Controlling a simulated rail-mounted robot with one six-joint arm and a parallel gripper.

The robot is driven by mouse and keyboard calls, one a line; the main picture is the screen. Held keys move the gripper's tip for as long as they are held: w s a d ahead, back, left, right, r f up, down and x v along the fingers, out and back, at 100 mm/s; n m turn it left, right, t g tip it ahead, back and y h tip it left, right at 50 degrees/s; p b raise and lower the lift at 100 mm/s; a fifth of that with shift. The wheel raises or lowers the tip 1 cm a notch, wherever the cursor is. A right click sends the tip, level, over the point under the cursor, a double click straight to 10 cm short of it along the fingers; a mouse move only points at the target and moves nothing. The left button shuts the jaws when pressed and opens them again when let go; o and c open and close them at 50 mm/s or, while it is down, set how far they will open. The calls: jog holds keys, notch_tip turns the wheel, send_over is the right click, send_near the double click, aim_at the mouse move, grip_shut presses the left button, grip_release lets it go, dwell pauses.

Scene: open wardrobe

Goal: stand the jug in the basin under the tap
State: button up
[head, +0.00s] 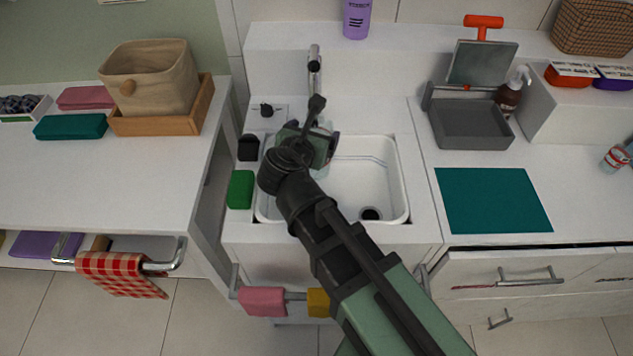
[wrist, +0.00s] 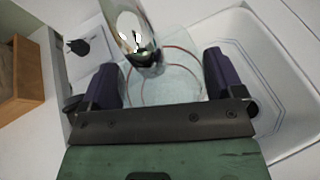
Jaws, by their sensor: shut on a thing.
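The clear jug (wrist: 178,88), with thin red lines around it, is between the two dark fingers of my gripper (wrist: 160,82) in the wrist view. My gripper is shut on it. In the head view my gripper (head: 318,140) is over the back left part of the white basin (head: 402,185) and hides most of the jug (head: 322,172). The chrome tap (head: 315,62) stands behind the basin. In the wrist view the tap's spout (wrist: 130,35) overlaps the jug's far side. I cannot tell whether the jug's base touches the basin floor.
A green sponge (head: 240,189) and a black cup (head: 248,148) sit left of the basin. A teal mat (head: 493,200) and a grey tray (head: 470,128) lie to the right. The basin's right side, around the drain (head: 370,214), is clear.

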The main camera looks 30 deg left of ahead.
notch_tip(320, 180, down, 10)
jog(key=b, duration=0.9)
jog(key=shift+r+p, duration=0.25)
jog(key=shift+p, duration=0.1)
jog(key=shift+f, duration=0.2)
jog(key=o, duration=1.1)
jog(key=shift+r, duration=0.4)
jog(key=p+v, duration=0.4)
jog(key=v, duration=0.8)
jog(key=shift+f+p, duration=0.25)
jog(key=shift+p, duration=0.05)
